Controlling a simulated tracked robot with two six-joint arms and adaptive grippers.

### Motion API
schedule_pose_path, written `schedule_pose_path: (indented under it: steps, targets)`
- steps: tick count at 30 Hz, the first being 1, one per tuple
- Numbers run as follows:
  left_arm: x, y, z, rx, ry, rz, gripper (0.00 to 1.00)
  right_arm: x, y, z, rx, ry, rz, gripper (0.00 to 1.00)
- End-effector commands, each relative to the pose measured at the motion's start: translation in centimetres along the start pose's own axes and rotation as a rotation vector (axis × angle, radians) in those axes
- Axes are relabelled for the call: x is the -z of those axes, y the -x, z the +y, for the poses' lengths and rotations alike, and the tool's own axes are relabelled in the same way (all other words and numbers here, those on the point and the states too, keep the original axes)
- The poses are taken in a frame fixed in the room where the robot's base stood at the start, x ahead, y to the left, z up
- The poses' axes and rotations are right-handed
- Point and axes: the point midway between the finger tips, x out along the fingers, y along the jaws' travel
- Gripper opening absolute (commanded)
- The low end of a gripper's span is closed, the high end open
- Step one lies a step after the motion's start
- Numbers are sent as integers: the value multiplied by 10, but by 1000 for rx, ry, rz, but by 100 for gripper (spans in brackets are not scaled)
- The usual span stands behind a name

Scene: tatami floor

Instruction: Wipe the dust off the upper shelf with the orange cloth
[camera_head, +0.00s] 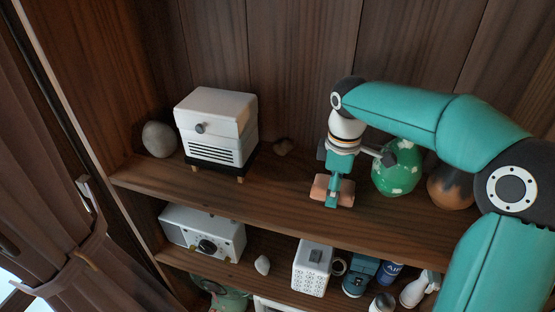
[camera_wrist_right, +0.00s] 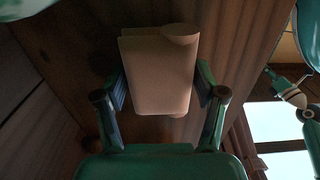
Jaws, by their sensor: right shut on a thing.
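The upper shelf (camera_head: 275,200) is a dark brown wooden board across the middle of the head view. My right gripper (camera_head: 333,190) reaches down over its right half and is shut on the orange cloth (camera_head: 345,198). In the right wrist view the cloth (camera_wrist_right: 158,75) is a folded, pale orange pad between the two fingers (camera_wrist_right: 160,95). I cannot tell whether the cloth touches the board. No dust can be made out on the dim wood. Part of my left arm shows at the right of the wrist view, but its fingers are unclear.
The lower shelf holds a white radio (camera_head: 203,232) and several small items.

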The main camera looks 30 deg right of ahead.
Motion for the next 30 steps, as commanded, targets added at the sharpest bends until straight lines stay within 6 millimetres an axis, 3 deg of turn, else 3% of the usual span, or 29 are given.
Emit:
schedule_pose_path:
  steps: [4, 8, 24, 30]
  targets:
    - [0, 3, 1, 0, 0, 0, 40, -6, 0, 5, 2, 4, -2, 37]
    - [0, 19, 7, 0, 0, 0, 40, -4, 26, 5, -2, 6, 2, 37]
    - [0, 61, 22, 0, 0, 0, 40, -1, 73, 4, 1, 13, 0, 37]
    - [0, 68, 25, 0, 0, 0, 40, 0, 81, 4, 1, 15, 0, 37]
